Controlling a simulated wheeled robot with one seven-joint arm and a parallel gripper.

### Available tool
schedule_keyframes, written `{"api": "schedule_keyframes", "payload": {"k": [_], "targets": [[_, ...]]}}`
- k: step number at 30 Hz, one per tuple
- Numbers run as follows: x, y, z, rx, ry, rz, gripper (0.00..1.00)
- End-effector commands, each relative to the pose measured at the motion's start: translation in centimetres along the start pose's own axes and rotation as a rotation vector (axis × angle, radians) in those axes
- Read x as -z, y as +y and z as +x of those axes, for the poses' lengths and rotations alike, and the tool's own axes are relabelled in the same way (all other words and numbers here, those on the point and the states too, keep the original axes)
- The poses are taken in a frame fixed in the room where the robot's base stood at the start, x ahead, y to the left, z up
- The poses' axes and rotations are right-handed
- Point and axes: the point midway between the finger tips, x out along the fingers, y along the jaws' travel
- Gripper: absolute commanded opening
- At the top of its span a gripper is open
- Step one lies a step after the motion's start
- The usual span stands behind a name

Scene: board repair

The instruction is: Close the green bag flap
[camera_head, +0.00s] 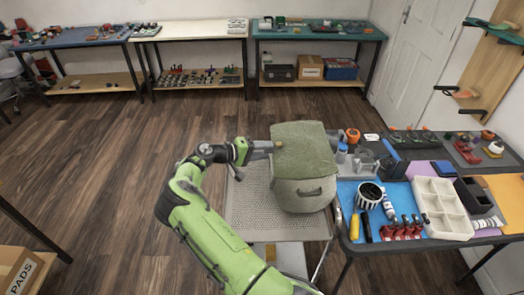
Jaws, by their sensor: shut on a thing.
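The green bag (301,193) sits on a grey perforated cart top in the middle of the head view. Its darker green flap (304,148) lies over the top and upper front of the bag. My gripper (277,146) is at the left edge of the flap, reaching in from the left. It is shut on the flap's edge, though the fingertips are small and partly hidden there.
The perforated cart top (250,205) has bare room left of the bag. A crowded workbench stands close on the right, with a white compartment tray (440,207), a striped cup (369,196) and a blue mat. More benches line the back wall. The wooden floor at left is clear.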

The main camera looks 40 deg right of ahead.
Motion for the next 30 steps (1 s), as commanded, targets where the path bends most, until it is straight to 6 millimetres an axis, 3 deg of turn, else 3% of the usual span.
{"api": "schedule_keyframes", "payload": {"k": [20,23,30], "targets": [[-0.3,-0.5,0.1,0.006,-0.011,-0.01,0.31],[-0.2,-0.5,-1.3,0.006,-0.006,-0.01,0.31],[-0.1,-0.3,-8.0,0.001,0.003,-0.005,0.31]]}}
